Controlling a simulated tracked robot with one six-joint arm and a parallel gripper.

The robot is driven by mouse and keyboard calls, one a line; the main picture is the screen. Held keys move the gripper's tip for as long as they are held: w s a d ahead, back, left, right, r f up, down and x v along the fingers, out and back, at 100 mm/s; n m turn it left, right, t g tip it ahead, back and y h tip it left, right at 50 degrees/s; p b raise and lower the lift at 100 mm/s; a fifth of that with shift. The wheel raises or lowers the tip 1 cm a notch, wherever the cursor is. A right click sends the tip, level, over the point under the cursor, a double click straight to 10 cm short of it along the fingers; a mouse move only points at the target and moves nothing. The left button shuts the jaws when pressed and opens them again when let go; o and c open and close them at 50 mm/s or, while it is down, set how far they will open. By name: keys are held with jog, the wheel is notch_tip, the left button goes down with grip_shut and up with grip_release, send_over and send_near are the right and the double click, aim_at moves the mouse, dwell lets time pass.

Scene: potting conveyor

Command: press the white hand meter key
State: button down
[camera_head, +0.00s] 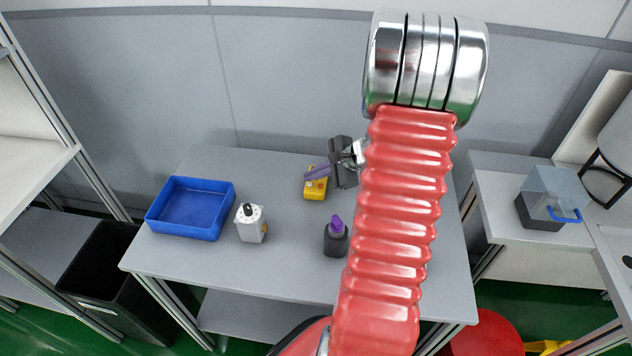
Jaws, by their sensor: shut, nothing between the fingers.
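My gripper (316,173), with purple fingers, is shut and empty. It reaches in from the right over a small yellow device (314,191) on the grey table and hides part of its top. I cannot tell whether the fingertips touch it. A white box-shaped device (252,229) with a dark knob-like part on top stands left of the gripper, nearer the table's front. A small dark device (335,242) with a purple top stands in front of the yellow one. No white key can be made out clearly on any of them.
A blue open tray (190,232) sits at the table's left end. The grey table (270,265) is bare in front. A black bin (100,275) stands on the floor at left. A side bench at right carries a clear-topped box (550,200). My red arm hides the table's right part.

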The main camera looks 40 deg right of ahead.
aim_at(314, 186)
jog(key=shift+f, duration=0.15)
jog(key=shift+s+f, duration=0.1)
jog(key=shift+f, duration=0.25)
dwell(0.6)
jog(key=shift+r, duration=0.55)
jog(key=shift+r, duration=0.1)
jog(key=shift+r, duration=2.95)
